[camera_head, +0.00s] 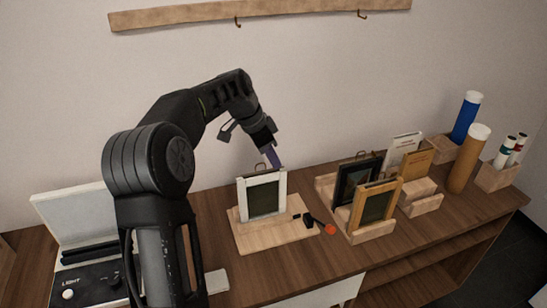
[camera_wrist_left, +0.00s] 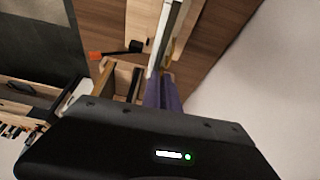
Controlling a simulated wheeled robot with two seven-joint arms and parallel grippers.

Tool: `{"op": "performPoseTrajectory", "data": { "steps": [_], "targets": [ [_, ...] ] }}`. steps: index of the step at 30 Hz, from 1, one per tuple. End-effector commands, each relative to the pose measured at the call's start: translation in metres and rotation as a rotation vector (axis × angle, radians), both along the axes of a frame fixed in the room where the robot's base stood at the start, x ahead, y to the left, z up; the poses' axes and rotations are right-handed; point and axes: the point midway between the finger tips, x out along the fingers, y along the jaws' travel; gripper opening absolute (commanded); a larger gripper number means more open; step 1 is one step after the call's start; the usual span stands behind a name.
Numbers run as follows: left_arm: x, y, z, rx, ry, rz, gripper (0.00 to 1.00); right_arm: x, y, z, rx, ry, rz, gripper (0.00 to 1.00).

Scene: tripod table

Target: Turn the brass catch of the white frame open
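The white frame (camera_head: 263,195) with a dark panel stands upright on a light wooden base (camera_head: 250,235) in the head view. In the left wrist view the white frame (camera_wrist_left: 166,35) shows nearly edge-on. My left gripper (camera_head: 273,158) reaches down from above, its purple fingers at the top, behind the frame's upper edge. The fingers (camera_wrist_left: 163,93) are close together in the left wrist view; whether they touch the frame or hold anything cannot be told. The brass catch cannot be made out clearly; it seems to be on the frame's hidden back. My right gripper is not in view.
A wooden rack with a dark frame (camera_head: 357,180) and a wooden frame (camera_head: 376,205) stands to the right. A light box (camera_head: 78,215) is at left. The wall is close behind.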

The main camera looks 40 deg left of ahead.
Motion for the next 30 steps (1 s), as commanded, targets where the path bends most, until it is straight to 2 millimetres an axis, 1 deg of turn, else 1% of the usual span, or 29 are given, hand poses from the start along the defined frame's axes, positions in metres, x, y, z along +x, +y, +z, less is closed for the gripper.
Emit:
{"op": "performPoseTrajectory", "data": {
  "steps": [6,18,19,26,27,30],
  "targets": [
    [0.0002,0.0009,0.0002,0.001,0.001,-0.053,0.00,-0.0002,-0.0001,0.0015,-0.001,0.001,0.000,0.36],
    [0.0002,0.0007,-0.0002,0.001,0.000,-0.060,0.00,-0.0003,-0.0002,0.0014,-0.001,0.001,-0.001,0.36],
    [0.0003,0.0006,-0.0001,0.001,0.000,-0.060,0.06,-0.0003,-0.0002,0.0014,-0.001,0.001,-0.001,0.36],
    [0.0003,0.0006,-0.0001,0.001,0.000,-0.059,0.24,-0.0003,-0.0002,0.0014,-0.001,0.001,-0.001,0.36],
    [0.0003,0.0006,-0.0001,0.001,0.000,-0.059,0.26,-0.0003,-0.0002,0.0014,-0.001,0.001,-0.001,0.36],
    [0.0003,0.0006,-0.0001,0.001,0.000,-0.059,0.26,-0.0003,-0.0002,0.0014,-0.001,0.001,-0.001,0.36]
  ]
}}
